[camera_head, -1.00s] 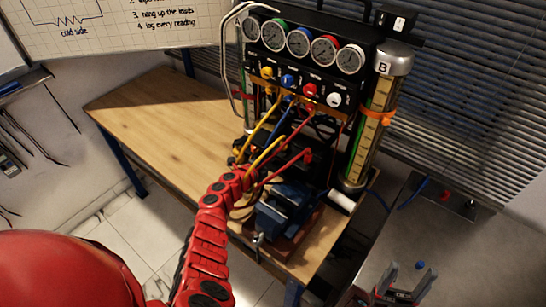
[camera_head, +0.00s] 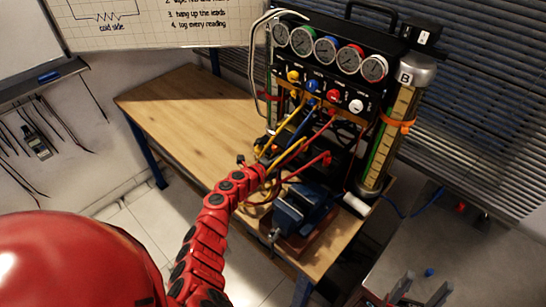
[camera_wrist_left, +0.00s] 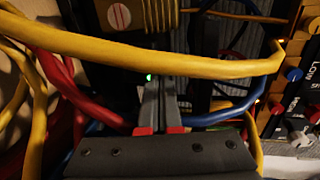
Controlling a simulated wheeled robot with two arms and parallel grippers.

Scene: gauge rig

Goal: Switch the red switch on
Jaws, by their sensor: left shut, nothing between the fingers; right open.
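I cannot clearly make out the red switch. In the left wrist view a round reddish part with a pale slot (camera_wrist_left: 118,17) shows at the top edge; I cannot tell whether it is the switch. The gauge rig (camera_head: 340,75) carries a red knob (camera_head: 333,95) among other coloured ones. My left gripper (camera_wrist_left: 157,84) is shut and empty, its fingertips by a small green light (camera_wrist_left: 149,77), under a thick yellow cable (camera_wrist_left: 190,62). In the head view its fingers are hidden among the leads. My right gripper (camera_head: 414,290) is open and empty at the bottom right.
Yellow, red and blue leads hang around my left gripper. A blue vise (camera_head: 300,207) stands on the wooden table (camera_head: 190,105) just right of my arm. A glass cylinder marked B (camera_head: 396,135) stands at the rig's right. The table's left part is clear.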

